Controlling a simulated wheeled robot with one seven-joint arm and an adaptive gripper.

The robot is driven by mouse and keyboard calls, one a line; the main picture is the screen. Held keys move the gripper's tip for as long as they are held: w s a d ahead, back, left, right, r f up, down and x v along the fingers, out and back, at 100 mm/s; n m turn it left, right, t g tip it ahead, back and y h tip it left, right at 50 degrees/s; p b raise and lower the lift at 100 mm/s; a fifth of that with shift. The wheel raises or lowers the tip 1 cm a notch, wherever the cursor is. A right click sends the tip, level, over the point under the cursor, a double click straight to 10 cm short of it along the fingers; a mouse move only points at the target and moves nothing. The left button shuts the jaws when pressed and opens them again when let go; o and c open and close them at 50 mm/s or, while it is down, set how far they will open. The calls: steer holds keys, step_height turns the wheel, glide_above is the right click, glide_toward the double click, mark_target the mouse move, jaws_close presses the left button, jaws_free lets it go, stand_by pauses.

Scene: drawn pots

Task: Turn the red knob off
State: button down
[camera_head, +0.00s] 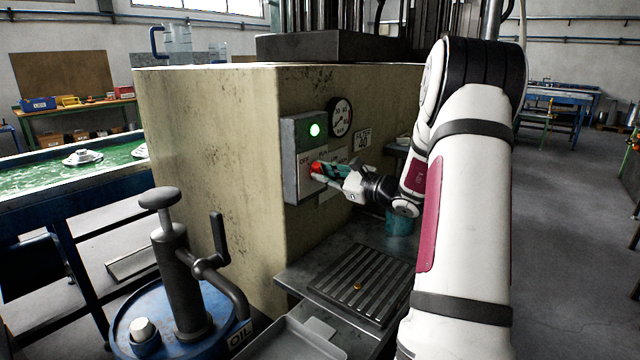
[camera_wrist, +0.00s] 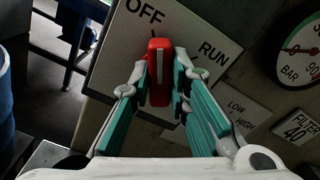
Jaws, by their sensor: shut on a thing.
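The red knob (camera_wrist: 160,72) has a white line along it and sits on a pale panel marked OFF (camera_wrist: 145,12) and RUN (camera_wrist: 213,53). In the wrist view the knob's upper end lies just below OFF, close to a short dark tick, with RUN off to the right. My gripper (camera_wrist: 159,84) is shut on the knob, one teal-padded finger on each side. In the head view the red knob (camera_head: 316,168) shows at my gripper's tips (camera_head: 322,172), on the grey control box (camera_head: 290,160). The fingers partly cover it there.
A green lamp (camera_head: 315,130) glows above the knob. A pressure gauge (camera_head: 341,117) and a FILTER plate (camera_head: 362,139) are to its right. A slatted metal tray (camera_head: 362,284) lies below my arm. A blue oil drum with a hand pump (camera_head: 180,270) stands at front left.

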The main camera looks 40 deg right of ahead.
steer(key=shift+f+n+b, duration=0.1)
steer(key=shift+n+b, duration=0.9)
steer(key=shift+b, duration=0.1)
steer(key=c, duration=1.5)
jaws_free()
steer(key=s, duration=0.4)
steer(key=s+d, duration=0.1)
steer(key=s, duration=0.7)
steer(key=shift+d, duration=0.3)
